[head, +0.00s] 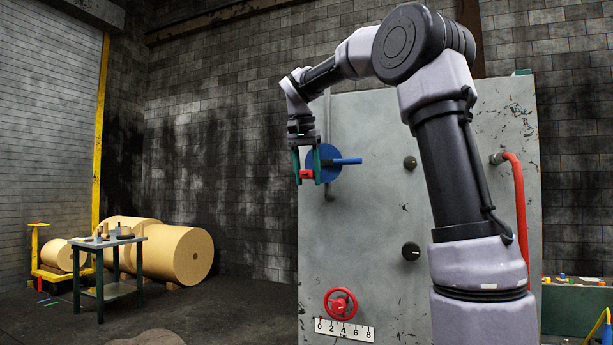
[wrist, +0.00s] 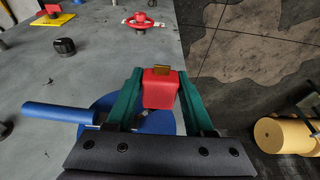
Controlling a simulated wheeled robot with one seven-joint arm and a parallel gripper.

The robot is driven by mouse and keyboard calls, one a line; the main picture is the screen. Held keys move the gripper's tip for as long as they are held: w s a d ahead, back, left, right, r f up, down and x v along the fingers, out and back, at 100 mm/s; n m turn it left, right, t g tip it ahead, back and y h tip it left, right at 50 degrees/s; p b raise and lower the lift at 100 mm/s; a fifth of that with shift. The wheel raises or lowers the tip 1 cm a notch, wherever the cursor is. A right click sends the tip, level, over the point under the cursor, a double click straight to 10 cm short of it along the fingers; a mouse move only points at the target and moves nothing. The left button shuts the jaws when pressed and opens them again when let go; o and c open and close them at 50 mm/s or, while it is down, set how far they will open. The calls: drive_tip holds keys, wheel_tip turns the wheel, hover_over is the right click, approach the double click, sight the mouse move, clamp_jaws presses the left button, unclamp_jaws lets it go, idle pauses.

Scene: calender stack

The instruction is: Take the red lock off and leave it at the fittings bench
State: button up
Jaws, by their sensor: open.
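The red lock (head: 307,174) is at the left side of the blue disc (head: 327,172) on the grey cabinet's face. In the wrist view the red lock (wrist: 160,88) sits between my gripper's green fingers, with a brass-coloured piece at its far end. My gripper (head: 306,168) is open, its fingers on either side of the lock; the wrist view also shows the fingers (wrist: 160,100). The lock's attachment to the disc is hidden. A dark bench (head: 112,290) with several small fittings on top stands at the left in the head view.
The blue disc has a blue handle (head: 347,161) pointing right. Below are a red handwheel (head: 340,303) and a scale plate (head: 344,329). A red pipe (head: 519,210) is at the right. Large tan rolls (head: 184,254) and a yellow cart (head: 42,262) stand near the bench. Floor between is open.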

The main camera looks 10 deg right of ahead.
sight(301, 174)
clamp_jaws()
drive_tip(key=shift+s+a, duration=0.2)
idle(0.3)
drive_tip(key=shift+s+a, duration=0.6)
drive_tip(key=shift+s, duration=0.25)
drive_tip(key=shift+s+a, duration=0.6)
drive_tip(key=shift+s, duration=0.2)
drive_tip(key=shift+s, duration=0.1)
